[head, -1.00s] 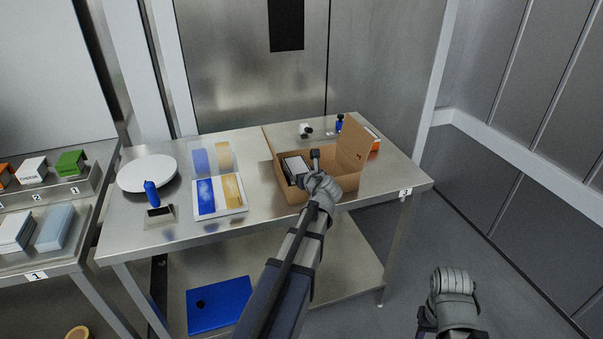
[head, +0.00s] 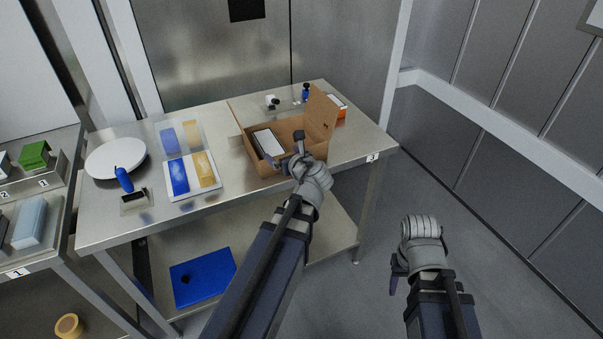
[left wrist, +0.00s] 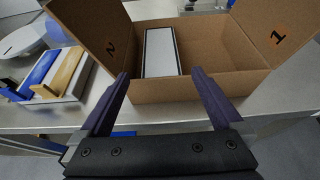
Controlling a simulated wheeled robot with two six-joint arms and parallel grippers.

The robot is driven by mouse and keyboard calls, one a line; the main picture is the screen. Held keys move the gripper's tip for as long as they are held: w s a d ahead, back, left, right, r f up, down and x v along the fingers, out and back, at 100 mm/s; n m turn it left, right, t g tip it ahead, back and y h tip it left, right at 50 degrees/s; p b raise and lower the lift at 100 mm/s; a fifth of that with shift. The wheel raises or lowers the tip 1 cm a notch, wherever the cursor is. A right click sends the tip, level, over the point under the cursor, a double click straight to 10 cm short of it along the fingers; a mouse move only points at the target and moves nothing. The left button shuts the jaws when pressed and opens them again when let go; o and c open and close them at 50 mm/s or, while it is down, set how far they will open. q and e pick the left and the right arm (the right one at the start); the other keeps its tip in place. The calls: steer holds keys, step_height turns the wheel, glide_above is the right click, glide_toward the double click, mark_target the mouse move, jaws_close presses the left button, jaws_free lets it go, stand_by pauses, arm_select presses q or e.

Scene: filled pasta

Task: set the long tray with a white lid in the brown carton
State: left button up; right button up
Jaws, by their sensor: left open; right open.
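The brown carton (head: 261,161) stands open on the steel table, flaps up. In the left wrist view the carton (left wrist: 190,88) shows flaps marked 2 and 1. The long tray with a white lid (head: 268,142) lies inside, at the carton's left side; it also shows in the left wrist view (left wrist: 161,52). My left gripper (head: 298,150) is at the carton's front right in the head view. In the left wrist view its jaws (left wrist: 163,98) are apart with nothing between them, short of the carton's front wall. My right gripper (head: 398,280) is open and away from the table, low at the right.
On the table (head: 236,195) are a round white plate (head: 116,158), a blue-handled tool (head: 124,180) and a white board with blue and yellow blocks (head: 193,175). An orange-and-white box (head: 338,106) is behind the carton. A shelf with boxes stands at the left.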

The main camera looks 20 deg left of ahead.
arm_select(q)
steer(key=s+d+f+n+g+h, duration=0.3)
steer(key=s+d+n, duration=0.3)
steer(key=d, duration=0.4)
steer(key=s+d+f+n+g+h, duration=0.3)
steer(key=s+d+f+n, duration=0.3)
steer(key=d+n, duration=0.2)
steer(key=s+d+f+n+g+h, duration=0.3)
steer(key=s+d+n, duration=0.4)
steer(key=d, duration=0.4)
steer(key=shift+d+f+n, duration=0.35)
steer(key=shift+f+n, duration=0.25)
steer(key=shift+f, duration=0.15)
